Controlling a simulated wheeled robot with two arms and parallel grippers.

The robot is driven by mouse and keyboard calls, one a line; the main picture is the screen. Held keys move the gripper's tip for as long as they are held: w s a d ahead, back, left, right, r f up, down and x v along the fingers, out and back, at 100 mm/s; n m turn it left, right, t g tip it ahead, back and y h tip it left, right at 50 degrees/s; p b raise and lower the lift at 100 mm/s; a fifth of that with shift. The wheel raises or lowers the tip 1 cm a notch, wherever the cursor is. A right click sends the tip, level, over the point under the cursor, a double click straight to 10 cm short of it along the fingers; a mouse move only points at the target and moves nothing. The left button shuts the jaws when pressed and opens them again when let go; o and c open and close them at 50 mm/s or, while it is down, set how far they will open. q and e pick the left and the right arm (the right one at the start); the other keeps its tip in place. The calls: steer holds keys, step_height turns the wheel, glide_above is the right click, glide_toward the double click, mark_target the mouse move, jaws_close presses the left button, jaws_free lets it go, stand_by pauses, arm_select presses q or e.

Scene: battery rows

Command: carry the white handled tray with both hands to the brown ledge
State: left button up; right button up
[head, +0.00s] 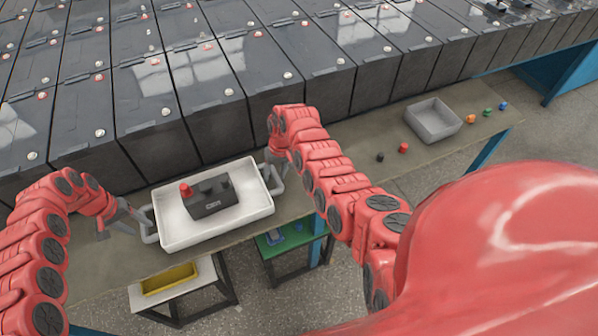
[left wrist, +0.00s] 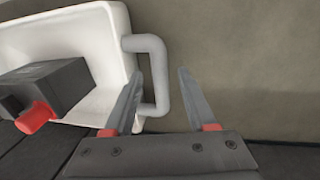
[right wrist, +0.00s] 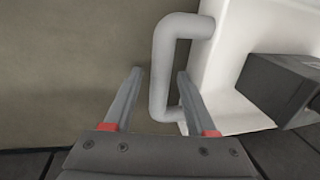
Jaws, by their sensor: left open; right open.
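The white handled tray (head: 172,232) sits on a long brownish surface (head: 350,158) and holds a dark block with a red knob (head: 212,197). I cannot tell whether this surface is the brown ledge. My left gripper (head: 130,212) is open at the tray's left handle (head: 148,226). In the left wrist view that handle (left wrist: 160,90) shows between the open fingers. My right gripper (head: 274,160) is open at the right handle (head: 278,178), partly hidden by the arm. In the right wrist view that handle (right wrist: 158,85) shows between the fingers. Contact is not clear.
Dark battery rows (head: 215,120) stand along the back, close behind the tray. A grey bin (head: 433,120) and several small coloured pieces lie to the right. Below the front edge are a white-topped stool with a yellow tray (head: 168,279) and a green-topped stool (head: 290,240).

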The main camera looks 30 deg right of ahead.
steer(key=shift+d+r, duration=0.1)
steer(key=shift+r, duration=0.4)
arm_select(q)
step_height(320, 180, up, 8)
steer(key=a, duration=0.1)
steer(key=shift+a+r, duration=0.25)
steer(key=shift+a, duration=0.15)
arm_select(e)
step_height(320, 180, up, 11)
steer(key=d, duration=0.2)
steer(key=shift+s+f, duration=0.1)
steer(key=shift+f, duration=0.05)
arm_select(q)
steer(key=a+b, duration=0.1)
steer(key=a, duration=0.5)
arm_select(e)
steer(key=shift+f, duration=0.6)
steer(key=shift+d, duration=0.1)
arm_select(q)
steer(key=shift+f+b, duration=0.85)
steer(key=shift+b, duration=0.15)
arm_select(e)
steer(key=shift+d, duration=2.95)
